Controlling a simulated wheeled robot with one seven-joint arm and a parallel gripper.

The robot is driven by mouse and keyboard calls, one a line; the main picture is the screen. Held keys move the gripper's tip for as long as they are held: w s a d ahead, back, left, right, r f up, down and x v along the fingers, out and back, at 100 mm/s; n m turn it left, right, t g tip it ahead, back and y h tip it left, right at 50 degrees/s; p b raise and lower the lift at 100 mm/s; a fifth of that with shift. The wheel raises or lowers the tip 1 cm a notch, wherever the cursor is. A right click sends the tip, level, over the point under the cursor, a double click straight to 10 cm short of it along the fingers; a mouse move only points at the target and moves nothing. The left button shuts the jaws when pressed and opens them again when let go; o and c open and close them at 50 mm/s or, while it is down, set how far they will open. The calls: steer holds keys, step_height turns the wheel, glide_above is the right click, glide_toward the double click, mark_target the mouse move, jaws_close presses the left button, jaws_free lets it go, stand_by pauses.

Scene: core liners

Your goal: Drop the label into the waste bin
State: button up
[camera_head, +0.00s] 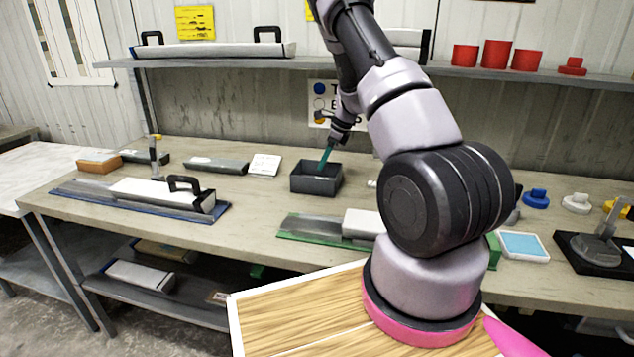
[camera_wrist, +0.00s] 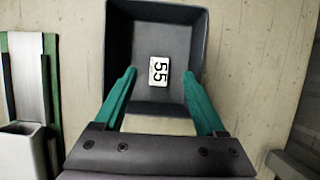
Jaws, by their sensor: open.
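The waste bin (camera_head: 316,184) is a dark grey open-topped box on the workbench, left of my arm in the head view. In the wrist view its wall (camera_wrist: 194,50) surrounds a dark floor. The label (camera_wrist: 159,71), a small white tag marked 55, lies inside the bin on that floor in the wrist view. My gripper (camera_wrist: 163,95) has two green fingers spread apart with nothing between them. The fingers are over the near part of the bin. In the head view my gripper (camera_head: 325,158) points down at the bin; its fingertips are hard to make out there.
A core tray with a green base (camera_head: 300,229) lies in front of the bin. A white card (camera_head: 265,164) and a long tray (camera_head: 215,165) lie to its left. A handled tray on a blue base (camera_head: 140,205) is farther left. A shelf (camera_head: 220,62) runs above.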

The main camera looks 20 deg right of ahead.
steer(key=v, duration=1)
steer(key=shift+r, duration=0.35)
steer(key=shift+s+d+r, duration=0.1)
steer(key=s+a+r+n+t, duration=0.1)
steer(key=s+a+r+n, duration=0.5)
steer(key=r, duration=0.4)
steer(key=s+a+r+n, duration=0.3)
steer(key=s+a+r, duration=0.1)
steer(key=s+r, duration=0.5)
steer(key=s+a+r+n+t+h, duration=0.1)
steer(key=s+a+r+n, duration=0.1)
steer(key=s+n, duration=0.4)
steer(key=s+a+r+n+t, duration=0.2)
steer(key=s+r+n, duration=0.3)
steer(key=s, duration=0.8)
steer(key=shift+s+a+n+t+h, duration=0.2)
steer(key=shift+a+n+t+h, duration=0.15)
steer(key=shift+a, duration=0.45)
